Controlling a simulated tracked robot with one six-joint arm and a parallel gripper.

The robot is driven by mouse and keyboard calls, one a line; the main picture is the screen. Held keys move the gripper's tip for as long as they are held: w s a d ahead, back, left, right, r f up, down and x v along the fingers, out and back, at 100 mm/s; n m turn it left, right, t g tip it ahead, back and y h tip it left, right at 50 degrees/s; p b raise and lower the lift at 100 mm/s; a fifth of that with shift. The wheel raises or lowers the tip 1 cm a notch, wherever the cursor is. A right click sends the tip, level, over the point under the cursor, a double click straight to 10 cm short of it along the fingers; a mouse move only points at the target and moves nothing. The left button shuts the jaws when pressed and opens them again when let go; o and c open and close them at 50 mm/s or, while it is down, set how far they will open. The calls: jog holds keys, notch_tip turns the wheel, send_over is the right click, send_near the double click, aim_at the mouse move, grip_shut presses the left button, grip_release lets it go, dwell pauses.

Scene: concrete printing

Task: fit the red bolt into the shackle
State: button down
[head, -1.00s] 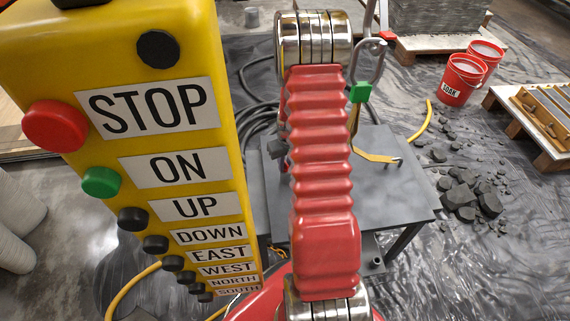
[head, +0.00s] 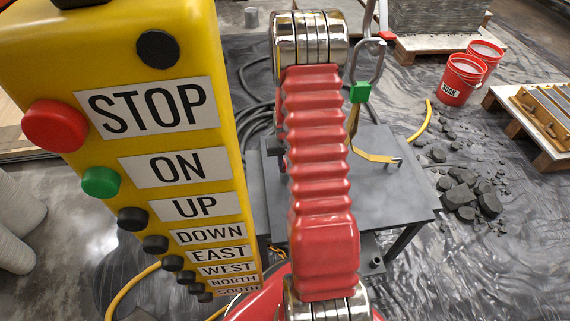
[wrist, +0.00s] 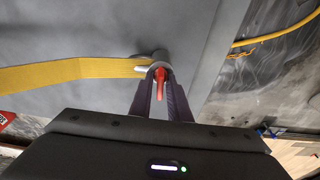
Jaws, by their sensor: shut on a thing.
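In the wrist view, my gripper (wrist: 160,78) has its two dark fingers closed on the red bolt (wrist: 161,86). The bolt's red part shows between the fingers. Just beyond the fingertips is a grey rounded fitting, seemingly the shackle (wrist: 160,56), at the end of a yellow strap (wrist: 75,72). The fingertips overlap it in the picture, so I cannot tell whether the bolt is inside it or only in front. In the head view, the yellow strap (head: 373,156) runs down from a hanging link to the grey table; my gripper and the bolt are not discernible there.
The grey table (head: 405,200) lies under the strap. A green tag (head: 360,92) sits on the hanging steel link (head: 369,62). A yellow control box (head: 215,55) fills the left. Red buckets (head: 459,80), rubble (head: 465,195) and pallets (head: 540,125) stand on the floor at right.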

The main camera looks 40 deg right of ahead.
jog(key=shift+d+m, duration=0.1)
jog(key=shift+m, duration=1.9)
jog(key=shift+s, duration=0.1)
jog(key=shift+s+f+m+g+h, duration=0.15)
jog(key=shift+m+g, duration=0.1)
jog(key=shift+m, duration=0.85)
jog(key=shift+w+m+g+h, duration=0.15)
jog(key=shift+m+g, duration=0.1)
jog(key=shift+m, duration=0.85)
jog(key=shift+s, duration=0.1)
jog(key=c, duration=1.6)
grip_release()
jog(key=shift+s+f, duration=0.1)
jog(key=shift+s, duration=0.05)
jog(key=shift+w+r, duration=0.15)
jog(key=shift+r, duration=1.1)
jog(key=shift+w+r, duration=0.1)
jog(key=shift+r, duration=1.1)
